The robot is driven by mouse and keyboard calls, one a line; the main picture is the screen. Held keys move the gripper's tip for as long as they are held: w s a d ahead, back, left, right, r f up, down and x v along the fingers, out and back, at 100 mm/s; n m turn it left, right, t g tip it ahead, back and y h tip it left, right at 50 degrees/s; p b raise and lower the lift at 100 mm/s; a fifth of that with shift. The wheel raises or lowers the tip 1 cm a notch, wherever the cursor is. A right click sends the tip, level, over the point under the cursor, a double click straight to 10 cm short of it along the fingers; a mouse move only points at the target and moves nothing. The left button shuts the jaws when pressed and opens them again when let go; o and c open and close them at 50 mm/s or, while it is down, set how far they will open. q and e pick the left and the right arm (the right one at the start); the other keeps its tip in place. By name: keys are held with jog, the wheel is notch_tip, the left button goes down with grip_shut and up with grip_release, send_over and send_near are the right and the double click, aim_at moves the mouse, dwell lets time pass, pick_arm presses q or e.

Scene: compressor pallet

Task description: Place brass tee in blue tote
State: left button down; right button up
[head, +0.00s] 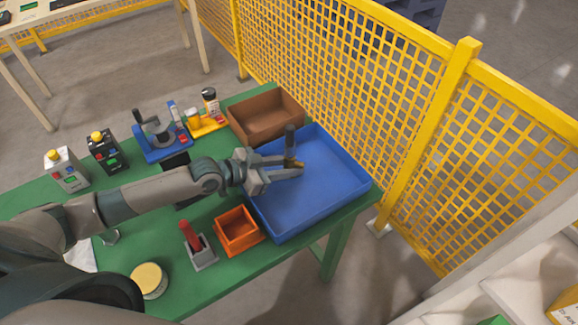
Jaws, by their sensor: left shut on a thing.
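My left gripper (284,173) is over the left part of the blue tote (325,178), a wide shallow tray at the right end of the green table. It is shut on a small brass-coloured piece (293,162), the brass tee, with a dark upright cylinder rising from it. The tee is partly hidden by the fingers. I cannot tell whether it touches the tote floor. The rest of the tote's floor looks empty. My right gripper is not in view.
A brown bin (264,116) stands behind the tote, and a small orange bin (238,230) stands at its front left. A grey holder with a red handle (192,237) is beside the orange bin. A yellow mesh fence (370,85) runs close behind the table.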

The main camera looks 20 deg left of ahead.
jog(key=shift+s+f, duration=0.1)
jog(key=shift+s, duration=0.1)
pick_arm(q)
jog(key=c, duration=1.7)
grip_release()
jog(key=shift+f, duration=0.1)
jog(key=o, duration=0.3)
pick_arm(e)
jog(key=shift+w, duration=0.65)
